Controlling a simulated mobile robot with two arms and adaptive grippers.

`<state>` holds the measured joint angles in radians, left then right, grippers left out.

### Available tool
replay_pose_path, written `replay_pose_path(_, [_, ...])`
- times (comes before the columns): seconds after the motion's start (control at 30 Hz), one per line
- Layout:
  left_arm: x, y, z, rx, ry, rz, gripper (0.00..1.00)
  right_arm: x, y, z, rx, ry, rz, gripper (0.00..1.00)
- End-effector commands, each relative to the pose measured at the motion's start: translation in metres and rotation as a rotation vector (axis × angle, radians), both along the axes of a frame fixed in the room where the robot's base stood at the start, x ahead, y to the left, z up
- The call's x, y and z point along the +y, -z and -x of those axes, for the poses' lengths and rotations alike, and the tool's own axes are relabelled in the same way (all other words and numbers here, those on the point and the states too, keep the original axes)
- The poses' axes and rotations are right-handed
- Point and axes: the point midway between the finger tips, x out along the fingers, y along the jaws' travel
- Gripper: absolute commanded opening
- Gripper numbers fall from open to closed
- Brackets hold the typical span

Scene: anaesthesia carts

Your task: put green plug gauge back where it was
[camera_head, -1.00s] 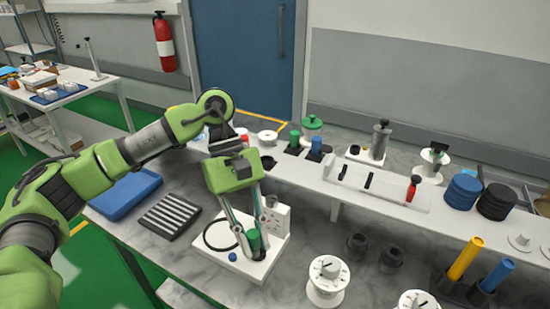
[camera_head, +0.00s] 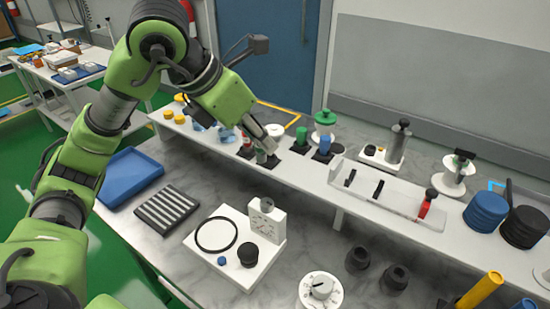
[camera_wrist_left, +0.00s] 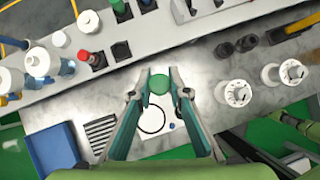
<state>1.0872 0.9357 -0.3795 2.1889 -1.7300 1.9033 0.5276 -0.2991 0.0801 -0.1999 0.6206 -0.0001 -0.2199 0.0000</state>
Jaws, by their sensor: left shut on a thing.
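In the left wrist view the gauge's round green end (camera_wrist_left: 158,83) sits between the fingertips (camera_wrist_left: 158,80). The white fixture plate (camera_head: 266,274) bears a black round socket (camera_head: 248,255).
A white roll (camera_head: 275,130) is just behind. The blue tray (camera_head: 128,178) and black ribbed block (camera_head: 167,209) are on the lower bench, which has bare patches.

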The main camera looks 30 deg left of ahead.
Motion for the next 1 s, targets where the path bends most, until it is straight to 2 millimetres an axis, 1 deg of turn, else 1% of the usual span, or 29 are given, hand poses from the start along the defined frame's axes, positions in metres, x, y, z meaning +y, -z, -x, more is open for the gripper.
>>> replay_pose_path(0.1, [0.005, -0.006, -0.002, 0.000, -0.072, 0.000, 0.00, 0.000, 0.000, -0.001, -0.001, 0.000, 0.000, 0.40])
replay_pose_path(0.17, [0.007, -0.006, -0.005, 0.004, -0.090, 0.002, 0.00, 0.000, -0.001, -0.001, -0.002, 0.000, 0.000, 0.40])
replay_pose_path(0.23, [0.011, -0.002, -0.014, 0.007, -0.100, 0.002, 0.00, 0.000, -0.003, -0.001, -0.002, 0.000, 0.000, 0.40])
replay_pose_path(0.37, [0.021, 0.011, -0.041, 0.013, -0.100, 0.004, 0.00, 0.000, -0.010, -0.001, -0.001, 0.000, 0.000, 0.40])
replay_pose_path(0.57, [0.039, 0.033, -0.087, 0.011, -0.099, 0.004, 0.00, 0.000, -0.023, 0.001, 0.001, 0.000, -0.001, 0.40])
replay_pose_path(0.6, [0.041, 0.043, -0.093, 0.013, -0.097, 0.003, 0.00, 0.001, -0.023, 0.001, 0.001, 0.000, -0.001, 0.40])
replay_pose_path(0.7, [0.046, 0.061, -0.107, 0.012, -0.097, 0.002, 0.00, 0.000, -0.026, 0.001, 0.001, 0.000, -0.001, 0.40])
replay_pose_path(0.8, [0.050, 0.074, -0.117, 0.008, -0.096, 0.001, 0.00, 0.000, -0.029, 0.001, 0.001, 0.000, -0.001, 0.40])
replay_pose_path(1.0, [0.054, 0.086, -0.127, 0.006, -0.095, 0.002, 0.00, 0.001, -0.031, 0.001, 0.002, 0.000, -0.001, 0.40])
